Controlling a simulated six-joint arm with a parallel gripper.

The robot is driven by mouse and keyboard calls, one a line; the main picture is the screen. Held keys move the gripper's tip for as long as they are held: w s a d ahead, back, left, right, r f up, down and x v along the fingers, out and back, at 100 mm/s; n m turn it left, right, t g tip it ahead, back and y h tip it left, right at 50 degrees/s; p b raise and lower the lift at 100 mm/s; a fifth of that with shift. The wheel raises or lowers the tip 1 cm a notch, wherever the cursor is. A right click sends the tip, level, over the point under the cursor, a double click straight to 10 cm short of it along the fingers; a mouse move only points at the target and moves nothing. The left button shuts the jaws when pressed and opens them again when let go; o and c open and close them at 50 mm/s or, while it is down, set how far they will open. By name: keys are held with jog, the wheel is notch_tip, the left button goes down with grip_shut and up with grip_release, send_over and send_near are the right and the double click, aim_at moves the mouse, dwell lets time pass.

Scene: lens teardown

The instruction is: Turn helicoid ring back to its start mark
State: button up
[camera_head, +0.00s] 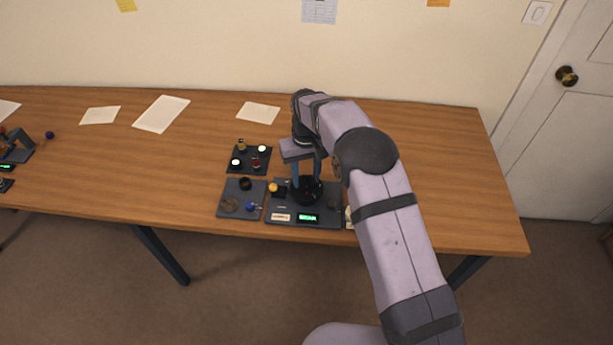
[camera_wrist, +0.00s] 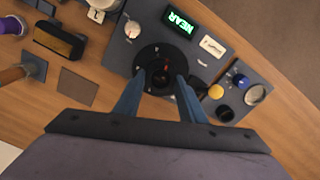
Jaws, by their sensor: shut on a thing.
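The helicoid ring (camera_wrist: 153,53) is the black round part on a dark grey fixture board (camera_wrist: 117,48). Small pale marks show on its top, and a small red mark lies inside it. My gripper (camera_wrist: 160,82) has its two blue fingers on opposite sides of the ring, shut on it. In the head view the gripper (camera_head: 306,179) reaches down onto the ring (camera_head: 309,193), which it partly hides. A display (camera_wrist: 181,20) on the board reads "NEAR" in green. I cannot tell how the ring's mark lines up with a start mark.
A yellow knob (camera_wrist: 216,91) and a grey knob (camera_wrist: 132,30) flank the ring. A parts tray (camera_head: 224,208) with a blue piece and rings lies left of the board. Another tray (camera_head: 249,167) with several small parts lies behind it.

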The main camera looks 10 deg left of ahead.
aim_at(305, 180)
jog(key=n, duration=0.6)
jog(key=shift+a, duration=0.1)
dwell(0.4)
jog(key=o, duration=1.1)
jog(key=shift+r, duration=0.1)
jog(key=shift+r+b, duration=1.2)
jog(key=shift+r, duration=2.45)
